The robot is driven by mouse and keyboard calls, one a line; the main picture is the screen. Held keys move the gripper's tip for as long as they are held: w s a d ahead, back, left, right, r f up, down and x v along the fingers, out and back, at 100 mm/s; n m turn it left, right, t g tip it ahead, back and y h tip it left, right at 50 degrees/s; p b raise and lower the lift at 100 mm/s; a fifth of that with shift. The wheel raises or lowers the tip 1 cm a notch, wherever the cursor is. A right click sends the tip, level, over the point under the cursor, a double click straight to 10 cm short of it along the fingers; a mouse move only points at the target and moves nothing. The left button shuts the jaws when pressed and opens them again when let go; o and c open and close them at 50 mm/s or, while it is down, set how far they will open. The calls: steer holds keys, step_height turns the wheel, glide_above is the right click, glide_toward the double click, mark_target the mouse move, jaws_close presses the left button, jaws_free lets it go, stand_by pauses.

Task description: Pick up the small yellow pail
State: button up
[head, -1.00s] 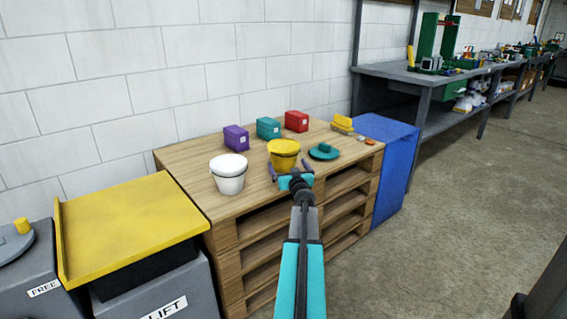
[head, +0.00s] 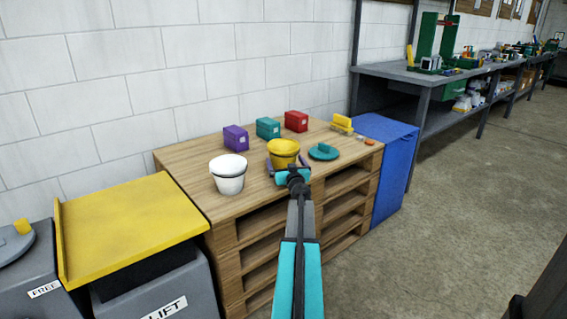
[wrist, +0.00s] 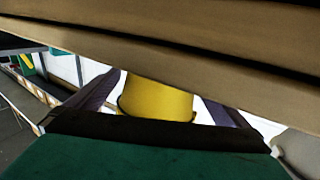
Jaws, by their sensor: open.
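The small yellow pail (head: 283,152) stands upright near the front of the wooden pallet stack (head: 195,183). My gripper (head: 287,164) is open at the pail's near side, its two dark purple fingers spread and pointing at it. In the wrist view the pail (wrist: 157,98) shows between the two fingers of my gripper (wrist: 160,90), apparently tilted by the camera angle. I cannot tell if either finger touches it. My gripper hides the pail's lower front in the head view.
A white pail (head: 228,178) stands to the left. A round teal lid-like thing (head: 323,153) lies close on the right. Purple (head: 235,138), teal (head: 268,128) and red (head: 296,121) boxes stand behind. A yellow object (head: 342,123) sits at the back right corner.

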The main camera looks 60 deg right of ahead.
mark_target(280, 145)
steer(key=shift+x, duration=1.5)
steer(key=shift+c, duration=0.3)
steer(key=c, duration=0.8)
steer(key=shift+c, duration=0.3)
steer(key=shift+r, duration=0.15)
steer(key=shift+r+p, duration=0.35)
steer(key=shift+r, duration=0.4)
steer(key=shift+r+p, duration=0.3)
steer(key=shift+r, duration=0.7)
steer(key=s+a+r, duration=0.1)
steer(key=s+a, duration=0.7)
steer(key=s, duration=0.6)
steer(key=shift+b, duration=0.3)
steer(key=shift+r, duration=0.15)
